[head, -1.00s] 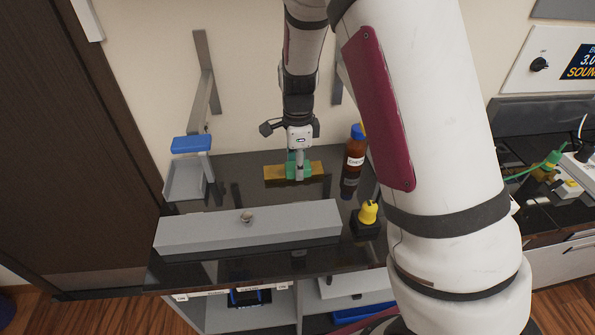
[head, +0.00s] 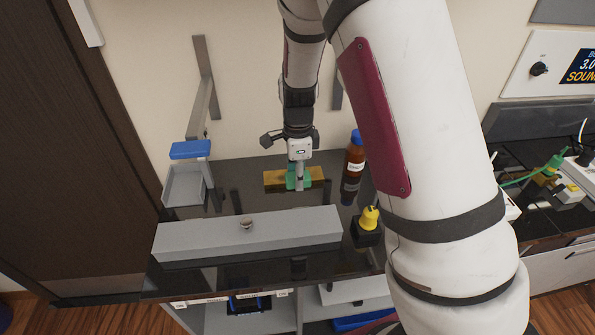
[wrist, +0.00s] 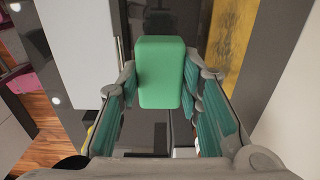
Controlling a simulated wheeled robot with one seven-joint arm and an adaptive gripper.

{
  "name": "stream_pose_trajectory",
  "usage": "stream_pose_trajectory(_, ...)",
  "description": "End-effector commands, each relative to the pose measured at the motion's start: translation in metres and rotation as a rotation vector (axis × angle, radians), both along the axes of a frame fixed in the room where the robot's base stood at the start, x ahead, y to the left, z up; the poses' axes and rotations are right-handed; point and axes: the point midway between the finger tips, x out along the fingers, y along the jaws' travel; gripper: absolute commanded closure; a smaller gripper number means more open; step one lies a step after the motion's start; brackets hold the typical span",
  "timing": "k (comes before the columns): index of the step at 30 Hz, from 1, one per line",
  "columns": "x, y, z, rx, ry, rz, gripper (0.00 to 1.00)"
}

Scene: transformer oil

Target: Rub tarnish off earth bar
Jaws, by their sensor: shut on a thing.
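The earth bar is a flat brass-coloured bar (head: 275,182) at the back of the dark bench, near the wall. It also shows in the wrist view (wrist: 233,45), to the right of the pad, with a mottled yellow surface. My gripper (head: 298,180) points down at the middle of the bar. It is shut on a green block-like pad (wrist: 160,75), which sits between the teal-lined fingers. In the head view the pad overlaps the bar's middle and hides that part. I cannot tell whether the pad touches the bar.
A long grey box (head: 250,236) with a small knob lies in front. A brown bottle with a blue cap (head: 353,165) stands right of the bar. A yellow-topped black item (head: 369,222) is nearer. A grey tray (head: 183,187) with a blue-topped part sits left.

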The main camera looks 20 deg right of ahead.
Motion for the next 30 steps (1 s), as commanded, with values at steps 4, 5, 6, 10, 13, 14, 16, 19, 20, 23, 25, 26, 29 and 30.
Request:
stream_pose_trajectory(4,0.0,0.0,-0.008,0.0,0.001,-0.001,0.9)
stream_pose_trajectory(5,0.0,0.0,-0.009,-0.001,0.001,-0.001,0.9)
stream_pose_trajectory(6,0.0,0.0,-0.011,-0.001,0.001,-0.001,0.9)
stream_pose_trajectory(10,0.0,0.0,-0.017,0.0,0.002,-0.001,0.9)
stream_pose_trajectory(13,0.0,0.0,-0.021,0.0,0.002,-0.001,0.9)
stream_pose_trajectory(14,0.0,0.0,-0.023,0.0,0.001,-0.001,0.9)
stream_pose_trajectory(16,0.0,0.0,-0.026,0.0,0.001,-0.001,0.9)
stream_pose_trajectory(19,0.0,0.0,-0.03,0.0,0.001,-0.001,0.9)
stream_pose_trajectory(20,0.0,0.0,-0.032,0.0,0.001,-0.001,0.9)
stream_pose_trajectory(23,0.0,0.0,-0.036,-0.001,0.002,-0.001,0.9)
stream_pose_trajectory(25,0.0,-0.001,-0.039,-0.001,0.001,-0.001,0.9)
stream_pose_trajectory(26,0.0,0.0,-0.041,-0.001,0.001,-0.001,0.9)
stream_pose_trajectory(29,0.0,0.0,-0.045,-0.001,0.001,-0.001,0.9)
stream_pose_trajectory(30,0.0,0.0,-0.047,0.0,0.001,-0.001,0.9)
